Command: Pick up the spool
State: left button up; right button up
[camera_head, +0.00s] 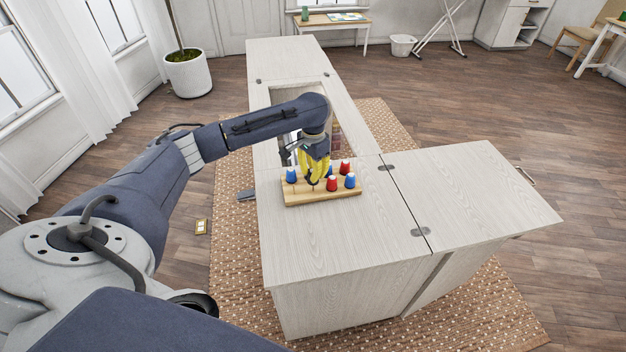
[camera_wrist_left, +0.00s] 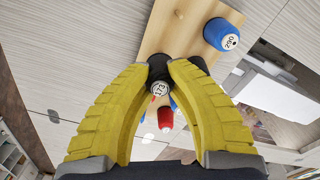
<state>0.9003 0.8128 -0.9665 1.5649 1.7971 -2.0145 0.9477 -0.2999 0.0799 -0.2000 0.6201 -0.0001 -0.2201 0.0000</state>
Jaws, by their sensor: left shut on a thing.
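My left gripper (camera_head: 314,178) reaches down over the wooden spool rack (camera_head: 300,199) on the cabinet top. In the left wrist view its yellow fingers (camera_wrist_left: 160,75) are shut on a dark spool (camera_wrist_left: 159,88) with a pale numbered end label. The fingers hide most of this spool in the head view. I cannot tell whether it still sits on its peg. A blue spool (camera_head: 291,175) stands at the rack's left end. Red spools (camera_head: 332,184) and another blue spool (camera_head: 350,181) stand to the right. My right gripper is not in view.
The pale wooden sewing cabinet (camera_head: 320,245) has an opening (camera_head: 290,95) behind the rack, and an unfolded leaf (camera_head: 470,195) extends right. The cabinet top in front of the rack is clear. A bare peg (camera_wrist_left: 179,14) shows on the rack.

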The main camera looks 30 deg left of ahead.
pick_arm(q)
notch_tip(320, 180, up, 16)
jog(key=shift+f, duration=0.25)
dwell(0.3)
